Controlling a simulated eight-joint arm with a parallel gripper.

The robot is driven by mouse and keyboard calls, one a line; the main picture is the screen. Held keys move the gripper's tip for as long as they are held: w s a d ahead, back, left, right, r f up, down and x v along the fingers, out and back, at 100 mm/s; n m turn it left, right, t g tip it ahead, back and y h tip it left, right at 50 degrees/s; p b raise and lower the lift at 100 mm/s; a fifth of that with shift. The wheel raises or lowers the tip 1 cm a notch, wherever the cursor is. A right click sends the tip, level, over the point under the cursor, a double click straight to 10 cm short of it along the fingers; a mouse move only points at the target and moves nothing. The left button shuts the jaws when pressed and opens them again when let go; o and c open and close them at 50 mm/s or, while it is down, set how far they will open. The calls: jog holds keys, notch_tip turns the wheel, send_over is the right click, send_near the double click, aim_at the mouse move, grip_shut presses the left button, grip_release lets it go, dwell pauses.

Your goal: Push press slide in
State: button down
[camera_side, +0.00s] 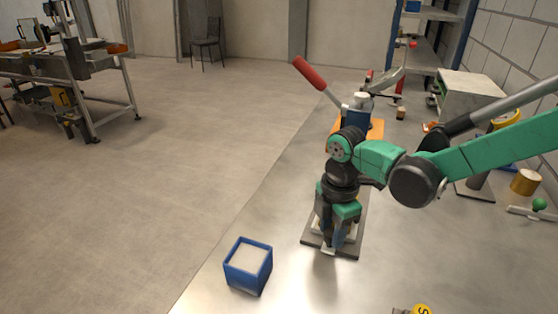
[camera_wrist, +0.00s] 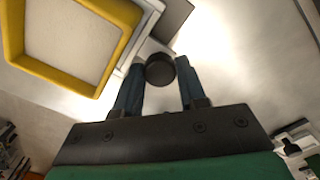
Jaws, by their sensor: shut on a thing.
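My gripper (camera_side: 336,238) points down at the near end of the press slide. In the wrist view its two blue-grey fingers are shut on a dark round knob (camera_wrist: 160,70). The knob is joined to a pale slide plate (camera_wrist: 133,60). A yellow square frame (camera_wrist: 55,70) with a pale filling sits beside it, at the upper left of the wrist view.
A blue square box (camera_side: 248,266) with pale filling stands on the metal table at the near left. A yellow round thing (camera_side: 421,309) lies at the bottom edge. Shelves and a grey block (camera_side: 470,92) stand at the back right. The table between box and base plate is clear.

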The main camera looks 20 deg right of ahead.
jog(key=w+d, duration=0.8)
jog(key=shift+w+d, duration=0.15)
jog(key=c, duration=0.8)
grip_release()
